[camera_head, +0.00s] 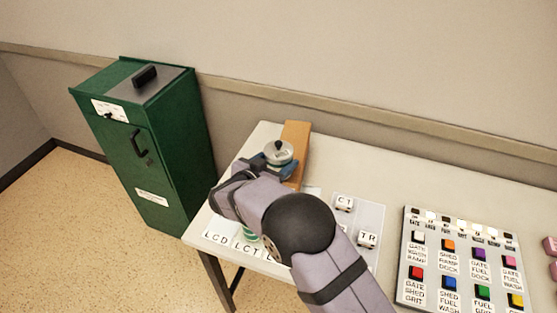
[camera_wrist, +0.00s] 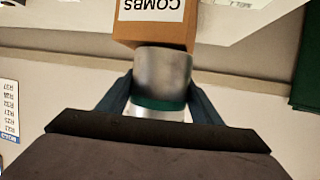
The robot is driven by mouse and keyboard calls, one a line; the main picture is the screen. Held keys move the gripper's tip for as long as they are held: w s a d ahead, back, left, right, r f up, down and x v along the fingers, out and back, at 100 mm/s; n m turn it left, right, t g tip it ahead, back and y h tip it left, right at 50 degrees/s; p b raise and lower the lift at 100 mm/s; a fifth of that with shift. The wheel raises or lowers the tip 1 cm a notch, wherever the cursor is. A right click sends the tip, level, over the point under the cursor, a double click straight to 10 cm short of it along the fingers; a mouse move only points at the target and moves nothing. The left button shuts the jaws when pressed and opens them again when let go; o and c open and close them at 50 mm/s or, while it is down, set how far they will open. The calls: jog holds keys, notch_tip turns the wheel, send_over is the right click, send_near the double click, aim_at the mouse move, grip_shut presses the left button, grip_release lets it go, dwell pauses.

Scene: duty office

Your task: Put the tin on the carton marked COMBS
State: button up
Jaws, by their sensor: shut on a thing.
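The tin (camera_wrist: 162,75) is a silver cylinder with a green band, and in the head view its lid with a dark knob (camera_head: 279,151) faces up. My gripper (camera_wrist: 160,100) is shut on the tin, one blue finger on each side; in the head view it shows at the table's far left part (camera_head: 267,163). The brown carton (camera_head: 297,133) stands right beside and behind the tin in the head view. Its white COMBS label (camera_wrist: 151,8) shows upside down in the wrist view. The tin overlaps the carton's edge there; I cannot tell whether they touch.
A green cabinet (camera_head: 150,150) stands left of the white table (camera_head: 370,165). Small blocks marked CT (camera_head: 343,204) and TR (camera_head: 367,239) sit on a plate, with a button panel (camera_head: 460,265) at right. My arm hides part of the table.

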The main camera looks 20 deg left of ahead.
jog(key=shift+f, duration=0.1)
jog(key=shift+f, duration=0.15)
jog(key=o, duration=1.3)
jog(key=shift+o, duration=0.2)
jog(key=b+v, duration=0.2)
jog(key=v, duration=1)
